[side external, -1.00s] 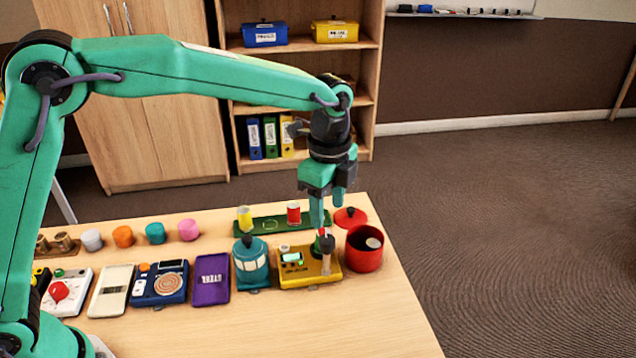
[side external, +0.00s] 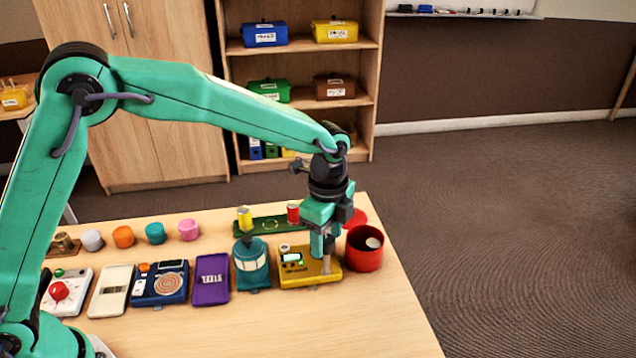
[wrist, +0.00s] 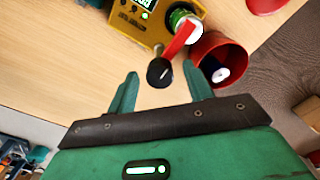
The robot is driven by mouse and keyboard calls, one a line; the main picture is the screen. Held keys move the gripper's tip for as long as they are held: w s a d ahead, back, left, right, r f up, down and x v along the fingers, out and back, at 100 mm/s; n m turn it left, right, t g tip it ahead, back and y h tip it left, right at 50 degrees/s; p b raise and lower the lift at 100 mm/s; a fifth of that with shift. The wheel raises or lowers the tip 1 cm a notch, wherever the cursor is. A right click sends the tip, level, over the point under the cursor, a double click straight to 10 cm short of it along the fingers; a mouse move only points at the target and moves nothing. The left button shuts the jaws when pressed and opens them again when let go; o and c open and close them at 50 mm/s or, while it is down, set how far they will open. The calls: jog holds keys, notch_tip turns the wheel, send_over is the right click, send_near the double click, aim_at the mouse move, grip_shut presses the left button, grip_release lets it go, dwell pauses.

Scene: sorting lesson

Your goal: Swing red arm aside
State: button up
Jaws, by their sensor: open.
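The yellow device (side external: 296,281) with a lit green display sits near the table's right end; it also shows in the wrist view (wrist: 128,22). In the side view my gripper hides most of the red arm. My gripper (side external: 318,252) points down over the device's right part. Its jaws are open, and in the wrist view the knob appears between the two fingertips (wrist: 161,80), with space on both sides. Contact cannot be told.
An open red pot (side external: 364,250) with something pale inside stands just right of the device. A teal lantern-like container (side external: 251,262) stands close on the left. A green tray (side external: 268,226) with small cylinders and a red lid (side external: 357,217) lie behind. The front table area is clear.

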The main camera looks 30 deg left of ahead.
jog(key=c, duration=1)
jog(key=shift+o, duration=0.2)
jog(key=shift+n, duration=0.4)
jog(key=n, duration=0.7)
jog(key=shift+n, duration=0.4)
jog(key=n, duration=0.4)
jog(key=shift+n, duration=0.3)
jog(key=n, duration=0.4)
jog(key=shift+n, duration=0.4)
